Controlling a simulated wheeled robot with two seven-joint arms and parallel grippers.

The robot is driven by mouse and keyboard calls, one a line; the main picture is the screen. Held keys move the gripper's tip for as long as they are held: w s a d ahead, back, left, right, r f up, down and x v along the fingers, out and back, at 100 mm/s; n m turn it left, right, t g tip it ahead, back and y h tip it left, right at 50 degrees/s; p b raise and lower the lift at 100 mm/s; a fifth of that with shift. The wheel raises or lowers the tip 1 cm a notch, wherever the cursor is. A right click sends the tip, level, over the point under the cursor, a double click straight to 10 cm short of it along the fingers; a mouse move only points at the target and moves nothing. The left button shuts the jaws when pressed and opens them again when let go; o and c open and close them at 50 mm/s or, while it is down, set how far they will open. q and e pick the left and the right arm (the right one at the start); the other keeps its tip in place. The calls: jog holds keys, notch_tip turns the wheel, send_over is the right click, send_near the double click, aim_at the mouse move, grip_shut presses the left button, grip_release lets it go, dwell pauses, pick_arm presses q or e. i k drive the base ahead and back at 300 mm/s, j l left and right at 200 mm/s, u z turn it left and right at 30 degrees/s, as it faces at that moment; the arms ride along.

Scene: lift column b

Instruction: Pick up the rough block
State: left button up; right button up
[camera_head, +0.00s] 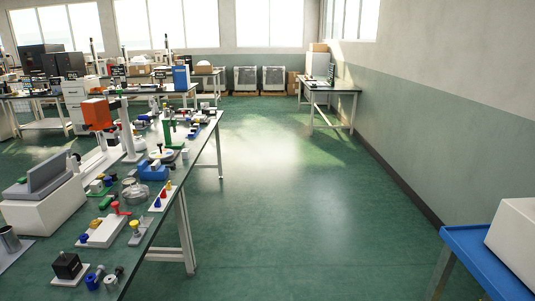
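A dark block (67,264) sits on a small white plate near the front left corner of the view, on the long workbench (140,262). Its surface is too small to tell whether it is rough, and I cannot tell for sure that it is the rough block. Neither of my grippers shows in the head view, and nothing is being held in sight.
The workbench is crowded with a grey device (40,185), a blue holder (153,170) and an orange-topped stand (97,114). A blue table (462,240) with a white box (515,240) stands at the right. The green floor (290,200) between is clear.

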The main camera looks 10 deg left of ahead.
aim_at(186, 155)
jog(key=i+u, duration=0.25)
jog(key=i, duration=0.25)
jog(key=i+u, duration=0.2)
jog(key=i, duration=0.3)
jog(key=i+l+u, duration=0.25)
jog(key=i, duration=0.25)
jog(key=i+l+u, duration=0.1)
jog(key=i+u, duration=0.15)
jog(key=i, duration=0.25)
